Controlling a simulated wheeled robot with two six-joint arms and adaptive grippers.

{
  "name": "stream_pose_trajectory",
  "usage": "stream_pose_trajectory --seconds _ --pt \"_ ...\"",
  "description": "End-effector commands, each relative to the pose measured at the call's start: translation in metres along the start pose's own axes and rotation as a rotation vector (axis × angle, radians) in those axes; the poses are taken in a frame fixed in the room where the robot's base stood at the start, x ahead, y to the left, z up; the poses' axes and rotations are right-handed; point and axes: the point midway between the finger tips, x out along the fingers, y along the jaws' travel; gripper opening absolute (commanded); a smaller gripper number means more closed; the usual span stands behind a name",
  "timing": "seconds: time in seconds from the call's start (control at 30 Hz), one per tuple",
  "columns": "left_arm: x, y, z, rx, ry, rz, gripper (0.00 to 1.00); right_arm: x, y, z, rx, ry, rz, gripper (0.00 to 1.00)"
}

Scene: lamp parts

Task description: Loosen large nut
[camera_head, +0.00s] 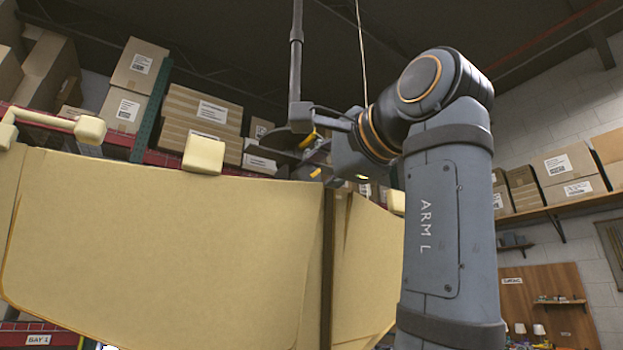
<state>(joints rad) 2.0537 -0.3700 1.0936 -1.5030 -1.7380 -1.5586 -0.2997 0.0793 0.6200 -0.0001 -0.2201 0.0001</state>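A large beige panelled shade (165,240) fills the lower left of the head view, with a dark vertical seam at its right. A dark vertical rod (297,60) comes down from above to a dark round plate (283,138) just above the shade's rim. My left gripper (312,160), on the grey arm marked ARM L, is at the foot of the rod beside this plate. Its fingers are small and partly hidden, so I cannot tell whether they are open or shut. I cannot make out the large nut. My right gripper is not in view.
Beige rounded fittings (204,154) sit along the shade's rim. A thin cord (361,50) hangs near my wrist. Shelves of cardboard boxes (200,110) stand behind at left, and more boxes (569,170) at right. A wooden board (545,300) is at lower right.

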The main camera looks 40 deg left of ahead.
Motion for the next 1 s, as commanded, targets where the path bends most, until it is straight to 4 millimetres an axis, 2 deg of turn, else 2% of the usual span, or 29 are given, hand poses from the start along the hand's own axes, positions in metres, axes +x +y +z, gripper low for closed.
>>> stream_pose_trajectory --seconds 0.23,0.73,0.77,0.9,1.0 --pt "0.0003 -0.0004 -0.0002 0.064 0.0 -0.002 0.12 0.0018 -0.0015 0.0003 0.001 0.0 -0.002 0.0" --pt "0.0002 -0.0009 -0.0002 0.077 0.001 -0.002 0.12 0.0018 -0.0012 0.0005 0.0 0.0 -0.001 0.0" --pt "0.0002 -0.0009 -0.0002 0.077 0.001 -0.002 0.47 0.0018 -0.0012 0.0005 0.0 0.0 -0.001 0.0" --pt "0.0002 -0.0005 -0.0002 0.076 0.001 -0.001 0.66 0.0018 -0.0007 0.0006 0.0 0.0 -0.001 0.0" --pt "0.0002 0.0001 -0.0003 0.077 0.0 0.001 0.66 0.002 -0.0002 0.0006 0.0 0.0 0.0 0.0"
